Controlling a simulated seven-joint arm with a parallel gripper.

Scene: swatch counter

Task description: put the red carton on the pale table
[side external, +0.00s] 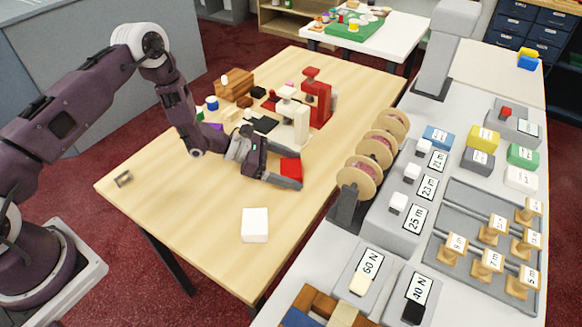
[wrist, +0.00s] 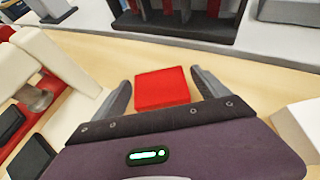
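The red carton (side external: 290,168) is at the right side of the light-wood table (side external: 205,190). My gripper (side external: 285,173) is low over that table with its fingers on either side of the carton. In the wrist view the carton (wrist: 162,89) sits between the two spread fingertips of my gripper (wrist: 161,86), with a thin gap seen on each side. Part of the carton is hidden by a finger in the side view; I cannot tell exactly how it meets the tabletop. A white-topped table (side external: 397,37) stands farther back, with a green mat and small items on it.
A white block (side external: 255,225) lies in front of my gripper. White and red press-like devices (side external: 317,97) and small dark items stand behind it. Disc reels (side external: 362,176) and a grey counter (side external: 330,262) are at the right. The table's front left is mostly clear.

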